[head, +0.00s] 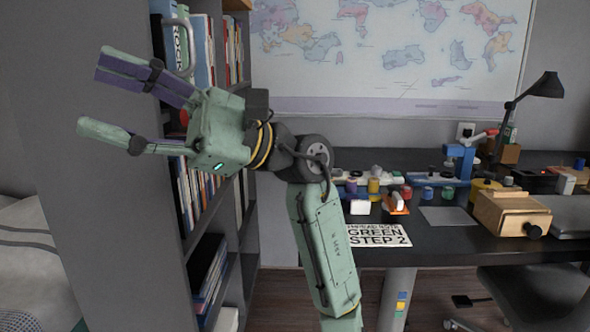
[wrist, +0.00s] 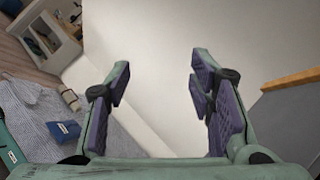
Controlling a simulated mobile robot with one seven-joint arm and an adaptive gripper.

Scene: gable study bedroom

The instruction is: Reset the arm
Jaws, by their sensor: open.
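My gripper (head: 118,98) is raised at the left of the head view, in front of the bookshelf. In the wrist view my gripper (wrist: 160,90) also shows open, with nothing between the pads. My green arm rises from the bottom of the head view and bends left at a dark joint.
The bookshelf's grey side panel (head: 95,190) stands close to my gripper. The bed (head: 30,260) is at far left. The dark desk (head: 440,240) at right holds a sign (head: 375,235), a wooden box (head: 510,212), a black lamp (head: 520,100) and several small items. A chair (head: 525,295) stands below.

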